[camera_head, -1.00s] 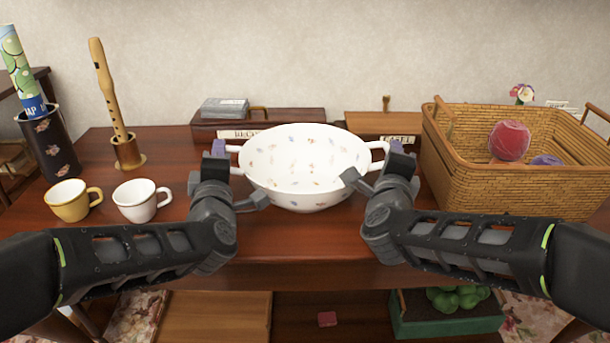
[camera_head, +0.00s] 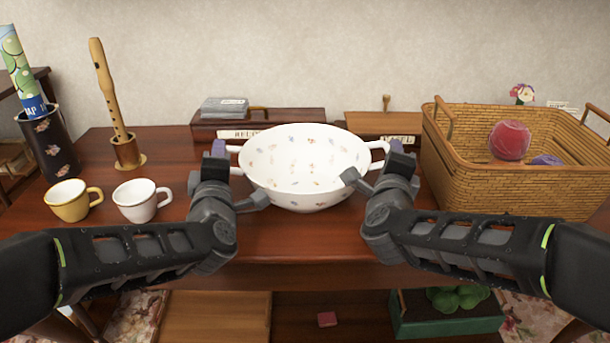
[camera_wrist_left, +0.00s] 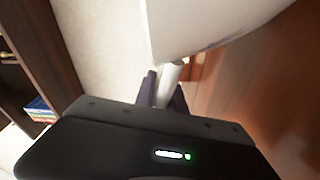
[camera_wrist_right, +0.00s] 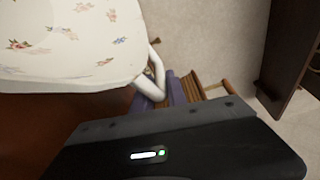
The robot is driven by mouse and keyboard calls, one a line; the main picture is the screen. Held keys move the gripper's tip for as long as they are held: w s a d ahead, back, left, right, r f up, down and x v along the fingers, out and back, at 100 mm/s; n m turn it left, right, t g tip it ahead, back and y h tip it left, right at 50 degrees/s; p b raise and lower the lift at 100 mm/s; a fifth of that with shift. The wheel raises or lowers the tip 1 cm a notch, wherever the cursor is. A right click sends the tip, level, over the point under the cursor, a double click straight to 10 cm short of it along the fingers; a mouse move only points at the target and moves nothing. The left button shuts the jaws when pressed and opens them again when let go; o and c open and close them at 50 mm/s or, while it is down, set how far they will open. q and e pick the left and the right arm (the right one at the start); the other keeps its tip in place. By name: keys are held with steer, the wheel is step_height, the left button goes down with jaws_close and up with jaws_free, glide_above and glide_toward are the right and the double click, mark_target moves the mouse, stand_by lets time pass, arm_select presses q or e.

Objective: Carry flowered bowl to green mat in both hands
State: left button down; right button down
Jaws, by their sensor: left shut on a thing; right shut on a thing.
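The flowered bowl (camera_head: 303,165), white with small flower prints and two side handles, is upright at the middle of the wooden table. It also shows in the left wrist view (camera_wrist_left: 200,20) and the right wrist view (camera_wrist_right: 65,40). My left gripper (camera_head: 236,174) is shut on its left handle (camera_wrist_left: 170,82). My right gripper (camera_head: 375,164) is shut on its right handle (camera_wrist_right: 150,80). I cannot tell whether the bowl's base touches the table. I see no green mat in these views.
Two mugs (camera_head: 141,200) and a recorder in a stand (camera_head: 127,153) are at the left. A wicker basket (camera_head: 510,185) with yarn is close at the right. Labelled wooden boxes (camera_head: 287,118) stand behind the bowl. A green crate (camera_head: 447,326) is on the shelf below.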

steer(key=shift+r, duration=0.1)
